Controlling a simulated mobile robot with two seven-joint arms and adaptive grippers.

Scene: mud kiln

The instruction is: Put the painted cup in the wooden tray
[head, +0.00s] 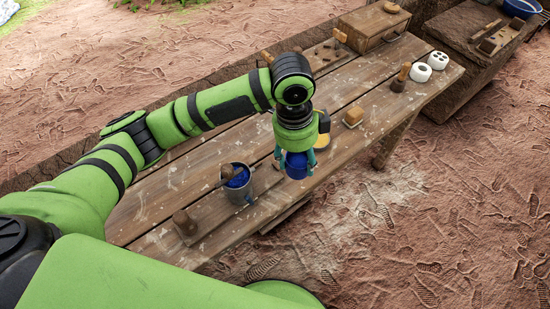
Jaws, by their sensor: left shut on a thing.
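The painted cup (297,166), dark blue, is between the fingers of my left gripper (297,163). The gripper points down and is shut on the cup, near the front edge of the long wooden table. The fingers cover parts of the cup's sides, and I cannot tell whether its base touches the table. A low, flat wooden piece that looks like the wooden tray (322,57) lies at the table's back edge, beyond my gripper, with small items on or beside it. My right gripper is not in view.
A metal pail of blue paint (238,190) with a brush across it stands left of the cup. A yellow item (322,140) is partly hidden behind my gripper. A tan block (353,116), a brush (400,78), white pieces (421,72) and a wooden box (373,27) stand farther right.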

